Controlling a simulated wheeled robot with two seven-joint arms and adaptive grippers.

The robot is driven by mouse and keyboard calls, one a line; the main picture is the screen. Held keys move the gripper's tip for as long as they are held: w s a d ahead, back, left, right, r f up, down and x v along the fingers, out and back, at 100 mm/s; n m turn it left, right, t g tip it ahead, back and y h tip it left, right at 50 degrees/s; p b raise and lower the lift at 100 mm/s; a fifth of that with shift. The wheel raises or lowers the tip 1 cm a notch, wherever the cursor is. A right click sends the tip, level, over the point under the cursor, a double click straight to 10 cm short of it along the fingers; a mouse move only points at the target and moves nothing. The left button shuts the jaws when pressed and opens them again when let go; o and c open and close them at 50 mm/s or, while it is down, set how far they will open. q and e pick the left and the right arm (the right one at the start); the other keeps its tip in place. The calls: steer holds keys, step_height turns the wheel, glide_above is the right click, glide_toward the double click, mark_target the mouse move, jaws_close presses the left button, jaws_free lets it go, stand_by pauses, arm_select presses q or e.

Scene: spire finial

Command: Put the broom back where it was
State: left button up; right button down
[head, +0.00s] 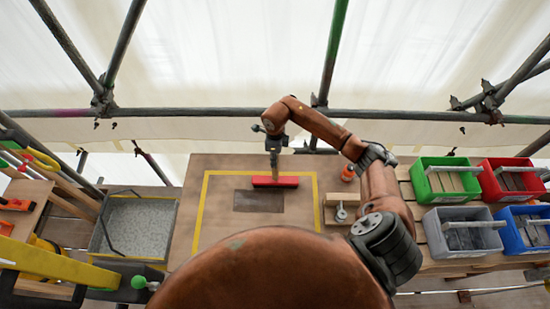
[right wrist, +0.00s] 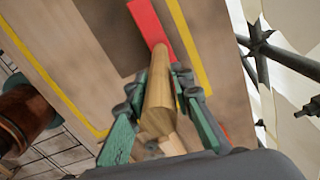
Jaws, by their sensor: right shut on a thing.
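The broom has a red head (head: 276,181) and a wooden handle. My right gripper (head: 274,145) is shut on the handle, above the board. In the right wrist view the handle (right wrist: 158,95) lies between the fingers of my right gripper (right wrist: 158,84) and the red head (right wrist: 150,24) is beyond them. The head is at the far edge of a dark grey rectangle (head: 258,202) on the board, inside a yellow outline (head: 203,205). I cannot tell whether the head touches the board. My left gripper is not in view.
A small wooden tray (head: 330,220) with a metal piece and an orange-capped item (head: 348,172) are right of the outline. Green (head: 429,194), red (head: 489,190), grey (head: 433,240) and blue (head: 511,238) bins stand farther right. A grey tray (head: 135,228) is at left. Scaffold poles run behind.

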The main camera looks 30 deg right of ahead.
steer(key=shift+f, duration=0.15)
steer(key=c, duration=1.7)
jaws_free()
step_height(320, 180, up, 11)
steer(key=b, duration=0.3)
steer(key=shift+r+b, duration=0.3)
steer(key=shift+r, duration=0.4)
